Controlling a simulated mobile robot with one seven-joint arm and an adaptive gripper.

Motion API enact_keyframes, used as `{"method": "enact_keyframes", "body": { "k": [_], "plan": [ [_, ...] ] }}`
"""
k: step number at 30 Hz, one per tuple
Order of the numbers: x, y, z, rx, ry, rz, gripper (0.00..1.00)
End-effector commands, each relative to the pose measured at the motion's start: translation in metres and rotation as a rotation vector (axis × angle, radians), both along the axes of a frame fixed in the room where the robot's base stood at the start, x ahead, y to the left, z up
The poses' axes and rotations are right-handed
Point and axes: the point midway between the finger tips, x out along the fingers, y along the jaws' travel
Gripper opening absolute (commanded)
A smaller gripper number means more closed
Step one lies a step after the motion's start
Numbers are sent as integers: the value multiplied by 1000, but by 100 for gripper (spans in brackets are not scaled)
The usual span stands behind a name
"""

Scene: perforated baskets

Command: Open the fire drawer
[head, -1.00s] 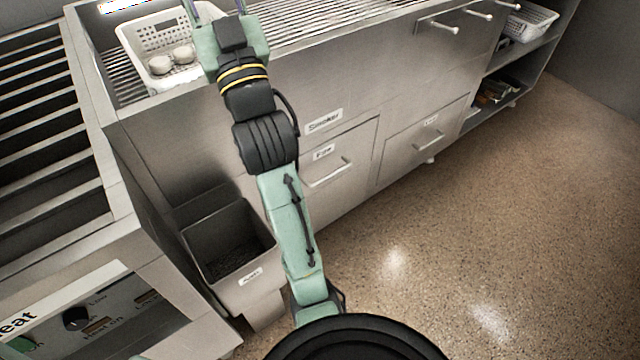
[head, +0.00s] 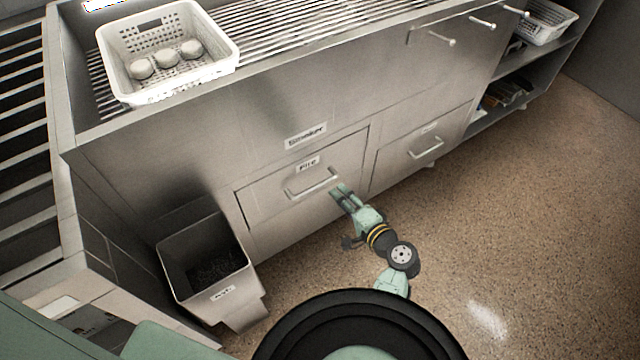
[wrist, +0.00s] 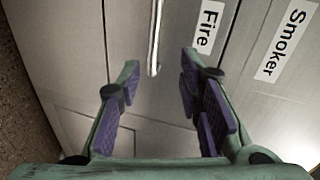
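The fire drawer (head: 270,200) is a metal front with a "Fire" label (head: 307,164) and a bar handle (head: 312,184), below the "Smoker" label (head: 305,136). It looks shut. My gripper (head: 341,190) is just right of the handle's right end in the head view. In the wrist view my gripper (wrist: 158,85) is open, its purple-padded fingers apart. The handle (wrist: 155,40) runs down from the top edge and ends between and slightly beyond the fingertips. Nothing is held. Contact with the handle cannot be made out.
A second drawer with a handle (head: 426,148) is to the right. A grey bin (head: 205,262) stands at the lower left. A white perforated basket (head: 222,58) with several round items sits on the grill above. The floor (head: 520,210) at right is clear.

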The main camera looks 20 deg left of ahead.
Motion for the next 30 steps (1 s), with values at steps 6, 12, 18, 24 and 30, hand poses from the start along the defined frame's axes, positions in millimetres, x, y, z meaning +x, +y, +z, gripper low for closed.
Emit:
{"method": "enact_keyframes", "body": {
  "k": [6,12,18,24,30],
  "plan": [
    [-12,4,-13,106,62,-12,33],
    [8,30,-18,104,61,-9,33],
    [31,59,-26,102,60,-9,33],
    [45,77,-32,102,59,-9,33],
    [49,82,-33,101,58,-11,33]
  ]
}}
